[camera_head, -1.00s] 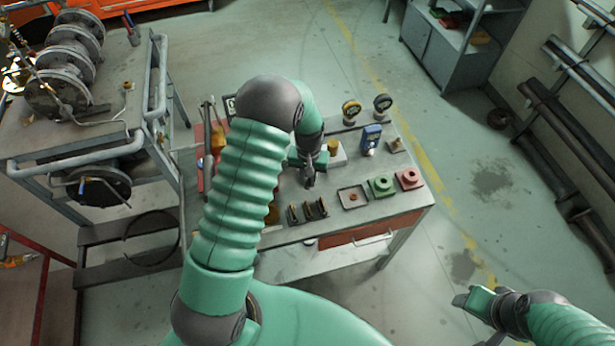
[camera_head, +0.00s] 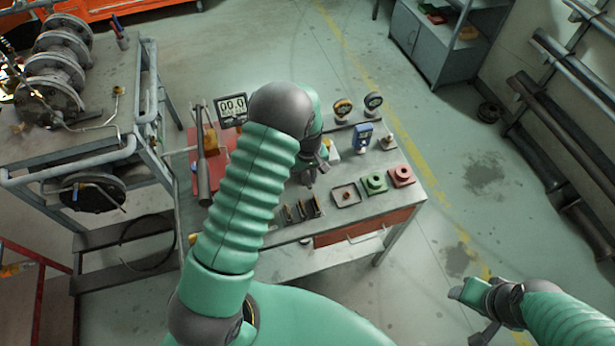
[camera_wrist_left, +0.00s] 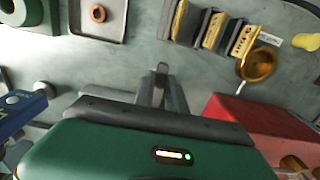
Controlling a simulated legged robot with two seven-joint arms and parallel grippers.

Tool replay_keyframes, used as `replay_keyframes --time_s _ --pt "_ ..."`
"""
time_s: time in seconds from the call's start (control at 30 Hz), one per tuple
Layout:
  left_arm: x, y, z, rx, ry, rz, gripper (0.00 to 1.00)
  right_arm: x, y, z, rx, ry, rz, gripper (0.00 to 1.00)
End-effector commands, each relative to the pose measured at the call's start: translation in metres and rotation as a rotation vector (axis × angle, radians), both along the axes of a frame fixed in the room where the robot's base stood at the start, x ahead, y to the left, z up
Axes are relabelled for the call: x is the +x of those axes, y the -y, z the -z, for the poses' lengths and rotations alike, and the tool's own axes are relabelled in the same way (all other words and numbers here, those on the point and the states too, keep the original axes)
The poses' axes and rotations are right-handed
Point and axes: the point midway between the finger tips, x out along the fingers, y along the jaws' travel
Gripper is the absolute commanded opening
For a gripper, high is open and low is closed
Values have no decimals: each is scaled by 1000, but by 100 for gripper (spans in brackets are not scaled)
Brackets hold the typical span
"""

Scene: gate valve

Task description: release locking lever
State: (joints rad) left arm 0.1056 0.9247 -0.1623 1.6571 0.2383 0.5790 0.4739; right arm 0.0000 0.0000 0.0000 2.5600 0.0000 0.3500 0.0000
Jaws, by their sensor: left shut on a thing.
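My left gripper (camera_head: 310,177) is low over the workbench (camera_head: 285,233), behind the row of upright dark plates. In the left wrist view its fingers (camera_wrist_left: 161,88) are close together, shut on a small grey metal piece that seems to be the locking lever (camera_wrist_left: 161,70). Most of that piece is hidden by the fingers, so its shape and whether it touches the bench cannot be told. My right gripper (camera_head: 468,302) hangs over the floor at the lower right, away from the bench. Its finger opening is unclear.
A square tray (camera_head: 346,195), green block (camera_head: 374,182) and red block (camera_head: 401,175) sit right of the left gripper. Dark plates (camera_head: 302,210) stand in front. Gauges (camera_head: 343,108) and a blue meter (camera_head: 362,138) stand behind. A cart (camera_head: 70,155) is at left.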

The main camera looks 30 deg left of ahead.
Motion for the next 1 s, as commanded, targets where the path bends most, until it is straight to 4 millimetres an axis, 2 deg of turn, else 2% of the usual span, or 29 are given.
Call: replay_keyframes --time_s 0.27,0.3,0.47,0.8,0.87,1.0 --pt "1 0 0 -1 2 -4 0 0 0 0 0 0 0 55" --pt "1 0 0 -1 2 -4 17 0 0 0 0 0 0 55" --pt "1 0 0 -1 2 -2 38 0 0 0 0 0 0 55" --pt "1 0 -3 0 1 -1 38 0 0 0 0 0 0 55" --pt "1 0 -10 1 3 -1 38 0 0 1 0 0 0 55" --pt "2 0 -41 2 7 0 38 0 0 3 0 0 0 55"
